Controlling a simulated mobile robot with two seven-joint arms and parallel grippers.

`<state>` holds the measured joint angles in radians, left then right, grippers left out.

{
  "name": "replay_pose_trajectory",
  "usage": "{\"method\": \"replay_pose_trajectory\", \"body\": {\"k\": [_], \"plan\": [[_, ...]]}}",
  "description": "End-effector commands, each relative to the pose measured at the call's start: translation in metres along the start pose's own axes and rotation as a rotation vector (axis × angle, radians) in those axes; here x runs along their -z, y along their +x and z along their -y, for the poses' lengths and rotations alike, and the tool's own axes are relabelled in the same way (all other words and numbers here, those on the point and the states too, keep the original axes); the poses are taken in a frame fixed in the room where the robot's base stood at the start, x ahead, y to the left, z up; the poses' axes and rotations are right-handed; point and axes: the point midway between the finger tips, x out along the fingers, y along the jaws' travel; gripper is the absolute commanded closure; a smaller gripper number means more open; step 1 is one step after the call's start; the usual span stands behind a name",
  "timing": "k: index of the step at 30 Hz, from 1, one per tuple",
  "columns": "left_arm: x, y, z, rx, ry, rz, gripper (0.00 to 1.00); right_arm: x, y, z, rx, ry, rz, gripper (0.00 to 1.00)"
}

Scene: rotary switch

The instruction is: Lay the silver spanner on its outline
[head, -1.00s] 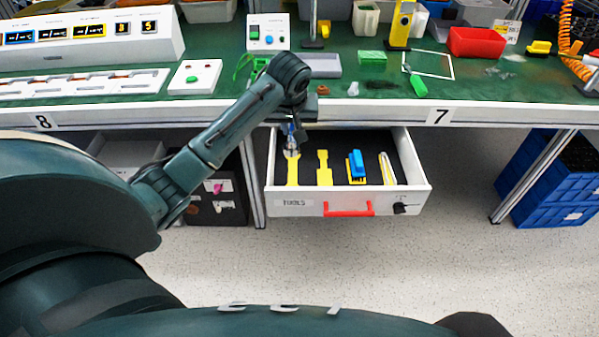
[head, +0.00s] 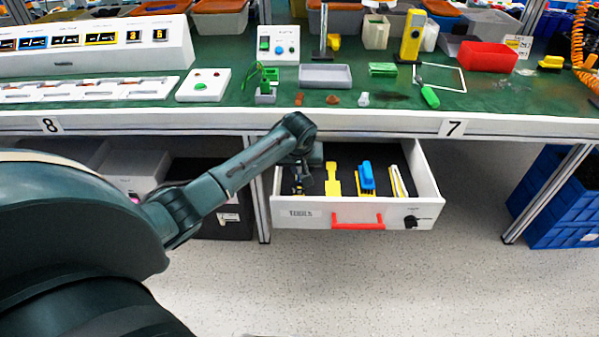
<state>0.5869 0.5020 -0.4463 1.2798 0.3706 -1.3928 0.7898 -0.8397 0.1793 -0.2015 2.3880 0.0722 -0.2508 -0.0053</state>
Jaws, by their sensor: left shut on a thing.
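The open white drawer (head: 349,215) labelled TOOLS has a dark floor with yellow tool outlines. My left gripper (head: 299,187) is down in the left part of the drawer, pointing downward. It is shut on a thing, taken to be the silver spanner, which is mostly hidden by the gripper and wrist. The leftmost yellow outline is also almost fully covered by them. My right gripper is not in view.
A blue tool (head: 367,176) lies on the third outline, and a pale tool (head: 398,181) lies farther right. The drawer has a red handle (head: 357,220) and a dark knob (head: 410,221). The green bench (head: 330,110) overhangs the drawer's back.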

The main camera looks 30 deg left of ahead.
Motion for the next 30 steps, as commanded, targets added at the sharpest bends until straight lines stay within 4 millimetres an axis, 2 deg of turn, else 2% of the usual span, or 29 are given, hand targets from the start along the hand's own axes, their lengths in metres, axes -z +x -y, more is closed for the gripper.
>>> {"method": "replay_pose_trajectory", "body": {"k": [1,4,13,27,28,30], "plan": [[0.007,0.004,0.0,0.0,-0.001,-0.001,1.0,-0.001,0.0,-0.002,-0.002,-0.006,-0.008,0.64],[-0.001,0.013,0.0,0.0,0.003,0.0,1.0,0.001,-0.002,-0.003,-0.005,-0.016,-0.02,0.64],[-0.001,0.013,0.0,0.0,0.002,0.0,1.0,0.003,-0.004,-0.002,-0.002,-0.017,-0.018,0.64],[-0.006,0.023,0.0,0.0,0.002,0.0,1.0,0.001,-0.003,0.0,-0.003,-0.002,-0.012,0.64],[-0.006,0.024,0.0,0.0,0.002,0.001,0.83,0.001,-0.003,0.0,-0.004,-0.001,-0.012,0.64],[-0.006,0.024,0.0,0.0,0.002,0.001,0.77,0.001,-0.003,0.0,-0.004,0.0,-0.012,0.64]]}}
